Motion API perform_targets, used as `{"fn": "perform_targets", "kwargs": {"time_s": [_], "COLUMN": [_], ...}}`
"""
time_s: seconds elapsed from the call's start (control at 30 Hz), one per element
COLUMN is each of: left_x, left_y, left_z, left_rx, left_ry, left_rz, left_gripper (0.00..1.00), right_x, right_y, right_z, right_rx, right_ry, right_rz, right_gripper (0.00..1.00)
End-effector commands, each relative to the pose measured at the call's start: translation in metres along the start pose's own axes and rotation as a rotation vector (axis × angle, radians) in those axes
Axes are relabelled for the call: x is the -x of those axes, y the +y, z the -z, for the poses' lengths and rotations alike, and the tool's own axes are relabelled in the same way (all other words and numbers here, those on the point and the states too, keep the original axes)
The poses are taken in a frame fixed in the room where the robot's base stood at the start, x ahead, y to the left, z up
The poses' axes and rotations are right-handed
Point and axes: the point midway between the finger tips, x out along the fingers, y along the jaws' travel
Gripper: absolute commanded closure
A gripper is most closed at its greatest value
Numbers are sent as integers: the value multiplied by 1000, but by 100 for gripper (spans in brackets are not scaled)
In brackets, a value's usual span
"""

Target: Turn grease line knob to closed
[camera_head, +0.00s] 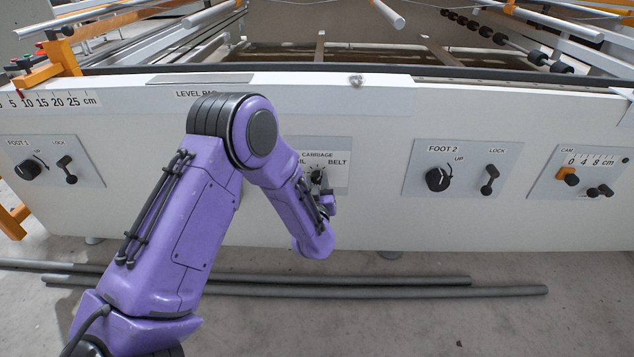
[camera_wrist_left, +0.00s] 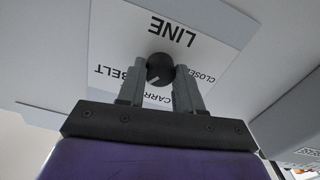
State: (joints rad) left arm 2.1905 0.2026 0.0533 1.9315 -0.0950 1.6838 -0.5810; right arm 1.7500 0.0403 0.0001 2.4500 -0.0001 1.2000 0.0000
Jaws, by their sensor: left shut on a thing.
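The grease line knob (camera_wrist_left: 160,69) is a round black knob with a white pointer line on a white panel (camera_wrist_left: 103,40). In the left wrist view the words LINE, CLOSED, BELT and part of CARRIAGE stand around it upside down. Its pointer slants down-left there, toward BELT and away from CLOSED. In the head view the knob (camera_head: 317,177) shows under CARRIAGE; my arm hides the panel's left part. My left gripper (camera_wrist_left: 160,74) is shut on the knob, one grey finger on each side. In the head view the gripper (camera_head: 327,196) is partly hidden by its wrist. My right gripper is not in view.
To the right are the FOOT 2 panel (camera_head: 414,184) with a knob and a lock lever, and the CAM panel (camera_head: 545,188). The FOOT 1 panel (camera_head: 91,174) is at the left. Grey pipes (camera_head: 400,281) lie on the floor below.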

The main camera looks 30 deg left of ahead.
Motion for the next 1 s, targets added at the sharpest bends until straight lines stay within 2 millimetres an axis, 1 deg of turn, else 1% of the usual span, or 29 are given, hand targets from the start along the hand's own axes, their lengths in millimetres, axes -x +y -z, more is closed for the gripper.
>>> {"fn": "perform_targets", "kwargs": {"time_s": [0.03, 0.4, 1.0], "left_x": [1, 1, 1], "left_y": [0, 0, 0], "left_z": [1, 0, -1], "left_rx": [37, 386, 956], "left_ry": [-3, -4, -4], "left_rz": [-1, 1, 2], "left_gripper": [96, 96, 96], "right_x": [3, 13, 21], "right_y": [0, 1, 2], "right_z": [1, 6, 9], "right_rx": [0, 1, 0], "right_ry": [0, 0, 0], "right_rz": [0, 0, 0], "right_gripper": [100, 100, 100]}}
